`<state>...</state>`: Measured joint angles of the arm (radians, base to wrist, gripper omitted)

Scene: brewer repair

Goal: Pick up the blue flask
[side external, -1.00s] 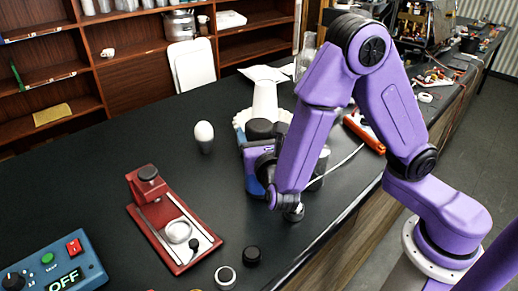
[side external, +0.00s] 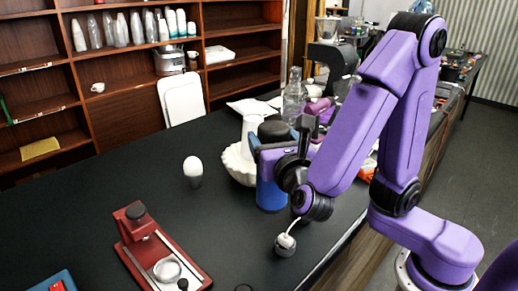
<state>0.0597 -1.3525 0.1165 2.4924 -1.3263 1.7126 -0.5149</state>
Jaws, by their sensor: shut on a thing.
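The blue flask (side external: 270,193) is an upright blue cylinder with a dark top (side external: 273,131), right of the middle of the side view. My gripper (side external: 270,152) is at its upper part and is shut on it. The gripper's purple and black body covers part of the flask's upper right side. The fingertips are partly hidden. The flask's lower end shows near the dark bench top; I cannot tell whether it touches it.
A white scalloped bowl (side external: 236,166) stands close behind the flask. A white egg-shaped thing on a dark stand (side external: 193,171) is to the left. A red device (side external: 150,250) lies front left. A clear glass vessel (side external: 293,97) stands behind. The bench between is clear.

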